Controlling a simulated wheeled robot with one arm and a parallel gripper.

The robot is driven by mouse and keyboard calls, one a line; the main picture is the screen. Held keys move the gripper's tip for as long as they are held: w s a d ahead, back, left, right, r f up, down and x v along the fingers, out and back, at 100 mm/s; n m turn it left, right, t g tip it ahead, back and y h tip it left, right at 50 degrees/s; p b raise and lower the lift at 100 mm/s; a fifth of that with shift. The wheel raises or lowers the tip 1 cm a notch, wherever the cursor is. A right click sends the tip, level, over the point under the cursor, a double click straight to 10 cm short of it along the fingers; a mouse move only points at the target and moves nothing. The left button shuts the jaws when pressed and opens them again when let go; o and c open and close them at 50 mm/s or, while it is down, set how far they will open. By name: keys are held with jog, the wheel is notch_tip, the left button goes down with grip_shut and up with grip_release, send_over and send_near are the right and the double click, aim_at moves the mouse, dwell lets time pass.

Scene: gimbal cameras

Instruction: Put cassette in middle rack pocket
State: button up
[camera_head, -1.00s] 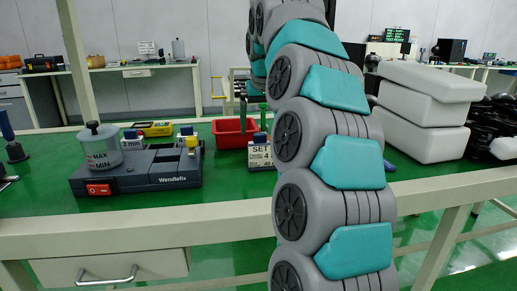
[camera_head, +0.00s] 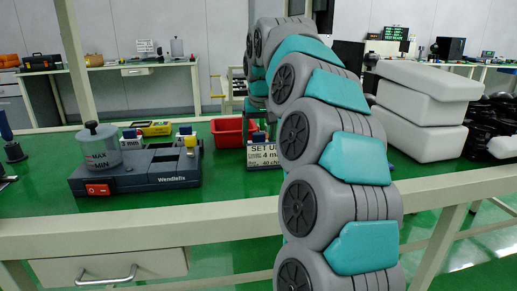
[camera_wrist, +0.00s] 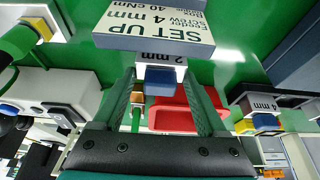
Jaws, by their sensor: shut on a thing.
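A small white cassette marked "2 mm" (camera_wrist: 160,61) with a blue grip (camera_wrist: 160,82) shows in the wrist view, where the picture is upside down. My gripper (camera_wrist: 158,84) is shut on its blue grip, with the two dark green fingers on either side. In the head view my gripper shows only partly behind the SET UP sign (camera_head: 263,155), beside my arm. The sign lies just past the cassette in the wrist view; I cannot tell whether they touch. I cannot make out a rack's middle pocket.
A red bin (camera_head: 228,132) stands at the back of the green bench. A clear MAX/MIN cup (camera_head: 102,148) stands on the Wendlefix unit. A yellow device (camera_head: 154,128) lies behind it. White stacked cases (camera_head: 420,108) occupy the right.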

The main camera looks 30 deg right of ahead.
jog(key=c, duration=1)
jog(key=shift+r, duration=0.1)
